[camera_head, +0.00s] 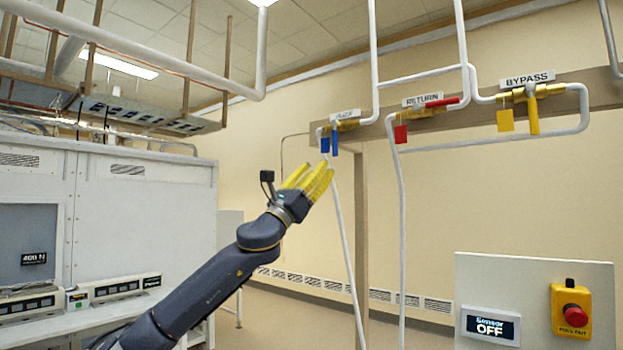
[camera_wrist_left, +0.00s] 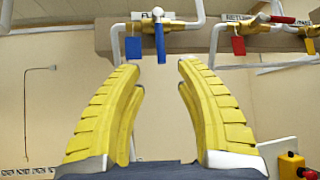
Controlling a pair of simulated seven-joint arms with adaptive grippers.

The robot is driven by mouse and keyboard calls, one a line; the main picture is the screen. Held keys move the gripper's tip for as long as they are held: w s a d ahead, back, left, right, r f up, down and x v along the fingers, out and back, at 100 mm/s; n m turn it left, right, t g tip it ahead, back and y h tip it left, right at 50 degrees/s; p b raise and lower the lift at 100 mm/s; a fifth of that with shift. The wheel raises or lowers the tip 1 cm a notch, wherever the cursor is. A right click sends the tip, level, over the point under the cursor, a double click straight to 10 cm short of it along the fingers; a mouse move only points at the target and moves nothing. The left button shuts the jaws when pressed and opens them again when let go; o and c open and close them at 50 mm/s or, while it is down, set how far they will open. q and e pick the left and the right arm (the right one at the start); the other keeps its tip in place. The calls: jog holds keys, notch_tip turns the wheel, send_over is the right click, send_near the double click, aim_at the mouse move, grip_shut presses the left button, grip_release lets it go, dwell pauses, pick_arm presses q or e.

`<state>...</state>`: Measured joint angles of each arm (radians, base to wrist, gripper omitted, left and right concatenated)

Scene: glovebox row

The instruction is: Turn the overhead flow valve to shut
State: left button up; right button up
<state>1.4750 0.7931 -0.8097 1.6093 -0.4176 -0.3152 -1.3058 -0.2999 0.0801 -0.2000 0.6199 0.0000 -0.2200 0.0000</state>
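The overhead flow valve (camera_head: 347,125) has a brass body on a white pipe below a white label, partly hidden in the left wrist view. Its blue lever handle (camera_head: 335,141) hangs straight down, across the horizontal pipe run; it also shows in the left wrist view (camera_wrist_left: 160,42). A flat blue tag (camera_head: 325,145) hangs just left of the handle. My left gripper (camera_head: 316,173) has yellow ribbed fingers and is just below the handle, pointing up. In the left wrist view its fingers (camera_wrist_left: 158,68) are spread, empty, with the handle centred above the gap. My right gripper is not in view.
To the right are the RETURN valve with a red, nearly horizontal handle (camera_head: 442,102) and the BYPASS valve with a yellow, hanging handle (camera_head: 533,112). White vertical pipes (camera_head: 346,240) run close by. A panel (camera_head: 535,270) has an OFF sensor display (camera_head: 490,326) and red button (camera_head: 575,315).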

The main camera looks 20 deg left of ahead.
pick_arm(q)
jog(key=shift+v, duration=1.2)
jog(key=shift+w, duration=0.1)
